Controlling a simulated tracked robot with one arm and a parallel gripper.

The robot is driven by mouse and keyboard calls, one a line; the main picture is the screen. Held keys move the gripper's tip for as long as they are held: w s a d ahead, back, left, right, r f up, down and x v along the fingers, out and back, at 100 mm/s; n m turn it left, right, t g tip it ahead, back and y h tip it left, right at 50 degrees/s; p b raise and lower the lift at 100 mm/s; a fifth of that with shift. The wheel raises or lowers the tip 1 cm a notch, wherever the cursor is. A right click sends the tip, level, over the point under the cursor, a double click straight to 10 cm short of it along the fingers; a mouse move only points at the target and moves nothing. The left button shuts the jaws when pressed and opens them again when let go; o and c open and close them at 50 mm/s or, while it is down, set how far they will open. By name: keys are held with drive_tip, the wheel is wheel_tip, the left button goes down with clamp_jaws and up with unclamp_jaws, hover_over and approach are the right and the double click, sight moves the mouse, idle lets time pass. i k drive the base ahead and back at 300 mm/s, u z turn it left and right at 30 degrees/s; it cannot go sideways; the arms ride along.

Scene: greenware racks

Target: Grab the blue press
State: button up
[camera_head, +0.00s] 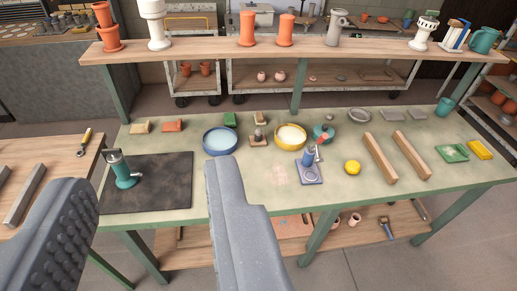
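The blue press (308,157) stands on the light green tabletop, right of the picture's middle. It has a blue upright body on a grey base plate with a round ring, and a lever with a reddish end leans up to its right. My gripper (145,190) is in the foreground, with its two grey fingers wide apart and nothing between them. The press is beyond and to the right of the right finger, clear of both fingers.
A teal lever tool (123,172) stands on a black mat (165,198) at left. Around the press are a yellow-rimmed bowl (290,137), a teal ring (324,132), a yellow ball (352,167) and wooden bars (380,158). A loaded shelf (340,59) spans the back.

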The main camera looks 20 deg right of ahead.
sight(309, 172)
drive_tip(key=u, duration=0.3)
drive_tip(key=i, duration=1.3)
drive_tip(key=z, duration=0.75)
drive_tip(key=i, duration=0.45)
drive_tip(key=z, duration=0.4)
